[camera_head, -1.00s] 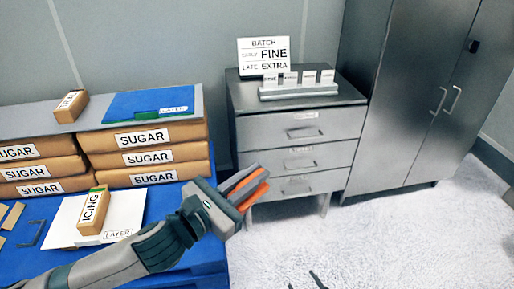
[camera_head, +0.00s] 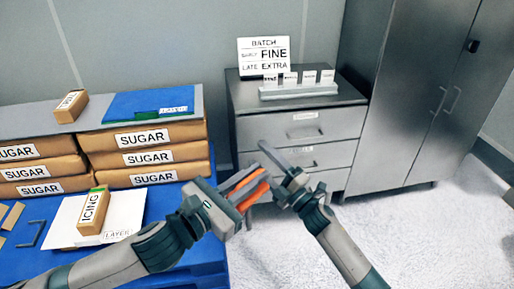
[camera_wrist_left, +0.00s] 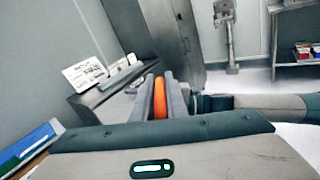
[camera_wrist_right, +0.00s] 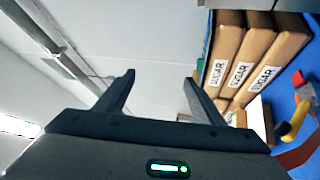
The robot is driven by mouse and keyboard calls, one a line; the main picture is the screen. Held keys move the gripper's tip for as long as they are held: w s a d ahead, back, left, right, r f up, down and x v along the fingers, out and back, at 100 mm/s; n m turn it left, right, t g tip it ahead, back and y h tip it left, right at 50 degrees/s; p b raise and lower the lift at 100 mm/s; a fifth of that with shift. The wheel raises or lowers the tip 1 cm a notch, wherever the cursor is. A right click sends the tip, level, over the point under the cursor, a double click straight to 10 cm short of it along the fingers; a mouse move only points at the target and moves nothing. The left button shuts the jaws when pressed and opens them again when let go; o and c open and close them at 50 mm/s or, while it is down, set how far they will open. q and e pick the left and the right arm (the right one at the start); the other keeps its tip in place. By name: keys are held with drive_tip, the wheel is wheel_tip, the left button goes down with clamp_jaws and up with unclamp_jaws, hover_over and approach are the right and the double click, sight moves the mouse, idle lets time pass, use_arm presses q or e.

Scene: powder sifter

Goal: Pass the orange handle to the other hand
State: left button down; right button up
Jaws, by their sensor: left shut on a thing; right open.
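The orange handle (camera_head: 254,187) is held between the fingers of my left gripper (camera_head: 257,177), in front of the grey drawers. In the left wrist view the handle (camera_wrist_left: 159,98) shows as an upright orange strip between the two fingers. My right gripper (camera_head: 268,166) is open, close on the right of the left gripper and the handle. I cannot tell whether its fingers touch the handle. In the right wrist view the open fingers (camera_wrist_right: 159,76) have no handle visible between them.
A blue table (camera_head: 190,262) at left carries stacked sugar bags (camera_head: 150,157), a white sheet (camera_head: 68,212) and an icing packet (camera_head: 93,212). A drawer cabinet (camera_head: 300,124) with a batch sign (camera_head: 264,57) stands behind the grippers. A tall metal cabinet (camera_head: 420,100) is at right.

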drive_tip(key=s+a+r+n+g+y, duration=0.3)
drive_tip(key=a+r+n+g, duration=0.1)
drive_tip(key=r+n, duration=0.25)
drive_tip(key=s+a+r+n+g+y, duration=0.2)
drive_tip(key=a+r+n+g+y, duration=0.15)
drive_tip(key=r+n+g, duration=0.35)
drive_tip(key=s+a+r+n+g+h, duration=0.2)
drive_tip(key=s+a+r+n+g, duration=0.1)
drive_tip(key=s+r+n+g, duration=0.25)
drive_tip(key=s+a+r+n+g+h, duration=0.2)
drive_tip(key=s+a+r+n+g, duration=0.15)
drive_tip(key=s+n, duration=0.35)
drive_tip(key=s+d+f+n+h, duration=0.25)
drive_tip(key=s+n+h, duration=0.25)
drive_tip(key=n+h, duration=0.35)
drive_tip(key=w+d+n+t+h, duration=0.3)
drive_tip(key=d+t+h, duration=0.3)
drive_tip(key=d, duration=0.5)
drive_tip(key=shift+f+n+h, duration=0.4)
drive_tip(key=shift+n+h, duration=0.05)
drive_tip(key=shift+h, duration=0.35)
drive_tip(key=shift+f, duration=0.15)
